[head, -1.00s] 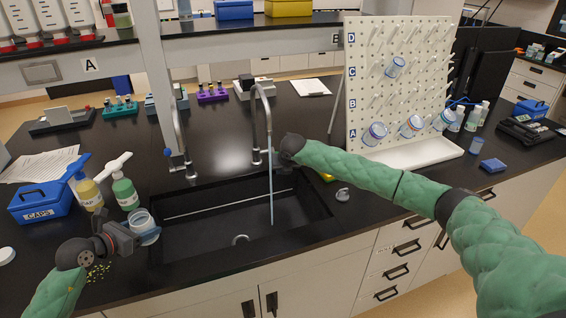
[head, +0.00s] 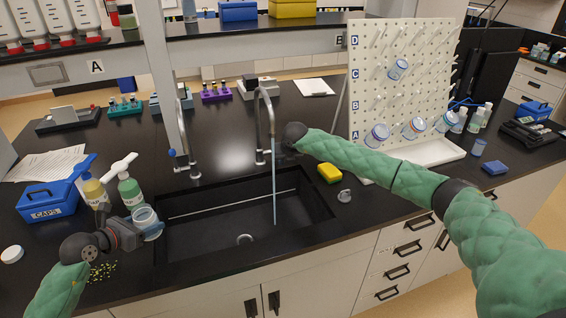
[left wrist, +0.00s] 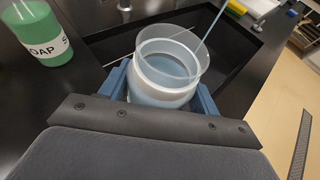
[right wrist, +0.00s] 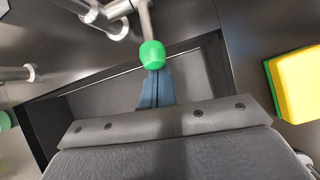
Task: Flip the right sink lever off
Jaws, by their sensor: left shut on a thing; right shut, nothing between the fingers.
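The right sink tap (head: 265,115) stands behind the black sink (head: 215,235), and a thin water stream (head: 274,190) runs from its spout into the basin. Its lever with a green tip (right wrist: 152,54) shows in the right wrist view. My right gripper (right wrist: 157,88) is shut and empty, its blue fingertips right at the green tip; I cannot tell whether they touch. In the head view the fingers are hidden behind my right wrist (head: 295,136). My left gripper (left wrist: 160,85) is shut on a clear open jar (left wrist: 168,65), held upright at the sink's left edge.
The left tap (head: 184,140) has a blue-tipped lever. Soap bottles (head: 130,190) and a blue caps box (head: 45,200) stand left of the sink. A yellow sponge (head: 329,173) and a small clear item (head: 344,196) lie to the right. A pegboard rack (head: 400,85) stands behind my right arm.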

